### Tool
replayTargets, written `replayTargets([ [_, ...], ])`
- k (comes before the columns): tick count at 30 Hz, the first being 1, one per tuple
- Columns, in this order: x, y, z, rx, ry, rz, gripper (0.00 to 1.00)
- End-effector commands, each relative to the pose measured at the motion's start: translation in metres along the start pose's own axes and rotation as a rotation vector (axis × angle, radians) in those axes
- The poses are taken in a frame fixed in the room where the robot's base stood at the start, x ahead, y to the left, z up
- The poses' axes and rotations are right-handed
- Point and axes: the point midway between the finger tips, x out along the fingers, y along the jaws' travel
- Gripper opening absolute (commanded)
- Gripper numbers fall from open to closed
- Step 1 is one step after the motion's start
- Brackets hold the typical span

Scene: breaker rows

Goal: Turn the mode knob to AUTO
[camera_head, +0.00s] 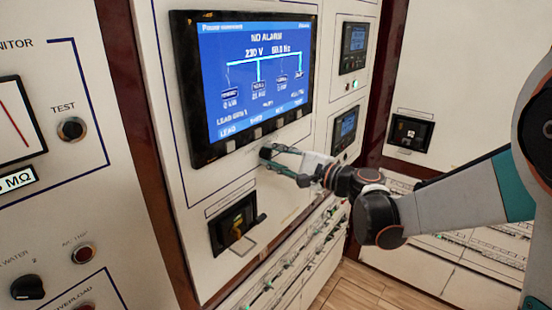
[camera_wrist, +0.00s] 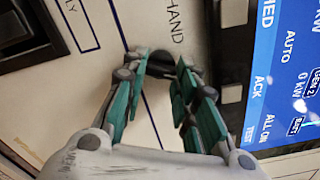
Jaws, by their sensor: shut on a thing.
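The mode knob (camera_wrist: 161,62) is a dark round knob on the pale panel in the wrist view, partly covered by my fingers. The printed word HAND (camera_wrist: 174,22) stands beside it. My gripper (camera_wrist: 160,68) has its two green-padded fingers on either side of the knob and is shut on it. In the head view my gripper (camera_head: 268,153) reaches in from the right to the panel just below the big screen and hides the knob. No AUTO mark for the knob shows, and its pointer direction cannot be made out.
A large blue screen (camera_head: 255,75) juts from the panel just above my gripper. A dark breaker (camera_head: 234,223) with a handle sits below. A TEST button (camera_head: 71,129) and another knob (camera_head: 28,287) are on the left panel. Small displays (camera_head: 354,47) are at right.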

Motion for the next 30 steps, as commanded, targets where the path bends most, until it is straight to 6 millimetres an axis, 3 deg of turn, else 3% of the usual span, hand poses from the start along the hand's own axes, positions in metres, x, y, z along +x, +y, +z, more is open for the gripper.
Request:
replayTargets([
  [12, -0.0004, 0.0018, -0.0001, 0.156, 0.001, 0.002, 0.03],
  [27, -0.0005, 0.0019, -0.0001, 0.171, 0.001, 0.002, 0.03],
  [28, -0.0005, 0.0019, -0.0001, 0.171, 0.001, 0.002, 0.34],
  [30, -0.0004, 0.0018, -0.0001, 0.171, 0.001, 0.002, 0.47],
])
